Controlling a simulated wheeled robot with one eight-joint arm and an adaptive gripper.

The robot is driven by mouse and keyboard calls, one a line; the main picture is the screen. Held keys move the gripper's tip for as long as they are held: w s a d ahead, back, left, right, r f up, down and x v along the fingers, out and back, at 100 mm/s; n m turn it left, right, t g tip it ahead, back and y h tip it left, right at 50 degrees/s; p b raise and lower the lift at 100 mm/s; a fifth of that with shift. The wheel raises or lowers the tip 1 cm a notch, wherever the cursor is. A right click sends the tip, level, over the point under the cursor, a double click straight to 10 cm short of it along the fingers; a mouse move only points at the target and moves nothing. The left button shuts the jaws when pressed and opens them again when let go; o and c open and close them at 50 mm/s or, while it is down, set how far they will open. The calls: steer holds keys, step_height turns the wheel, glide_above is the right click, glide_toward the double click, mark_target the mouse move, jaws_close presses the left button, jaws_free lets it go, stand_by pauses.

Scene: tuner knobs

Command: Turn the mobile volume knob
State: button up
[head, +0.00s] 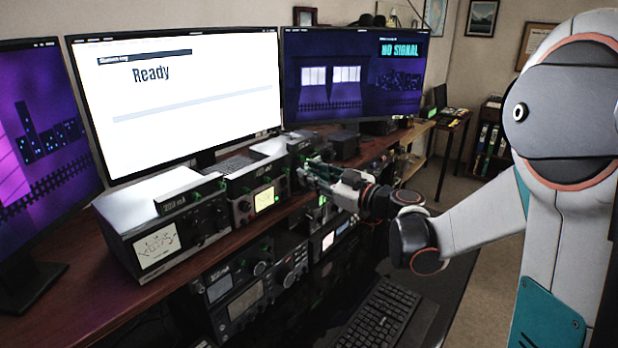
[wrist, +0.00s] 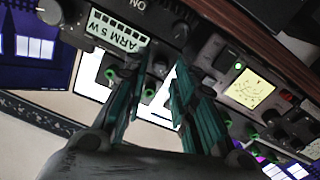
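My gripper (head: 312,172) is at the front of the radio gear on the desk's right part in the head view. In the wrist view its two green-and-dark fingers (wrist: 157,64) are apart, on either side of a small dark knob (wrist: 160,69). I cannot tell whether they touch it. A radio panel with an "ARM 5 W" label (wrist: 118,28) lies just beyond the fingertips. A grey round knob (wrist: 50,11) sits at its left. No readable label marks the mobile volume knob, so I cannot tell which knob it is.
A radio with a lit yellow display (head: 265,199) and a larger one with a meter (head: 157,245) stand left of my gripper. More radios (head: 240,300) sit below the desktop (head: 75,300). Monitors (head: 180,95) stand behind. A keyboard (head: 380,312) lies in front.

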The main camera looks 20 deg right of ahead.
steer(key=shift+x, duration=0.8)
steer(key=shift+c, duration=0.6)
jaws_close()
steer(key=m, duration=0.4)
steer(key=shift+m+p, duration=0.3)
steer(key=shift+m, duration=0.1)
steer(key=shift+o, duration=0.6)
jaws_free()
